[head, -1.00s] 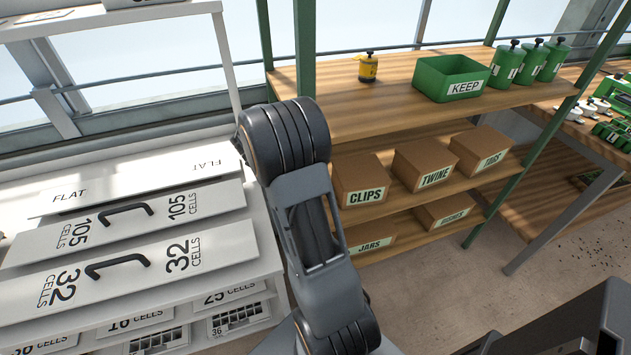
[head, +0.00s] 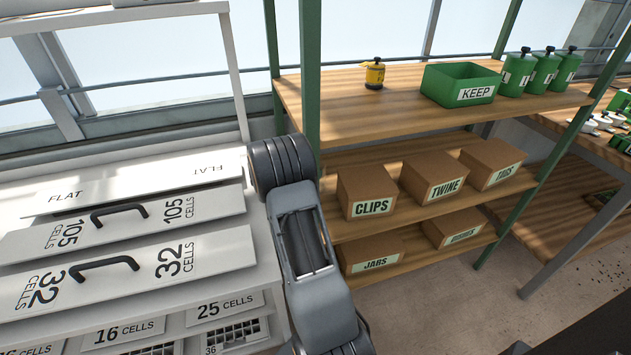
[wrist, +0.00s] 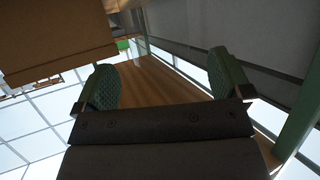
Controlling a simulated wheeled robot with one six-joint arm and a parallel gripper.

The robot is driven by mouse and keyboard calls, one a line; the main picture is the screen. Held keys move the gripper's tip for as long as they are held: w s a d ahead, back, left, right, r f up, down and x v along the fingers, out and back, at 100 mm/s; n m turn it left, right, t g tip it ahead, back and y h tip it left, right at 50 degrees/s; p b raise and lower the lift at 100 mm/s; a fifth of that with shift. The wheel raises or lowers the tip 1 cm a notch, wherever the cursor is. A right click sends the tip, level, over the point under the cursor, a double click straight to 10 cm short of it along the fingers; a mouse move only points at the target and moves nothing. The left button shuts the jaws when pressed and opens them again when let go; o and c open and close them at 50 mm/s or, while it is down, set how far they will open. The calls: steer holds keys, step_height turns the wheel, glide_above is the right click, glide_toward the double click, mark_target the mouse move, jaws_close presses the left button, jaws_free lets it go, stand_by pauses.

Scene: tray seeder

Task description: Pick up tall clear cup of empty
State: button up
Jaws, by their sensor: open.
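No tall clear cup shows clearly in either view. My gripper (wrist: 165,84) shows in the wrist view with its two green padded fingers spread wide apart and nothing between them. A wooden shelf surface (wrist: 150,88) lies beyond the fingers. In the head view my dark arm stands in front of the left end of the shelf rack, and the gripper itself is out of sight there.
A white rack with cell plates (head: 130,270) stands left. Floor shows at lower right.

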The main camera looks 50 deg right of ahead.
mark_target(323, 164)
steer(key=b+x, duration=0.1)
steer(key=x, duration=0.4)
steer(key=shift+s+d+r, duration=0.1)
steer(key=shift+r, duration=0.15)
steer(key=c, duration=1.3)
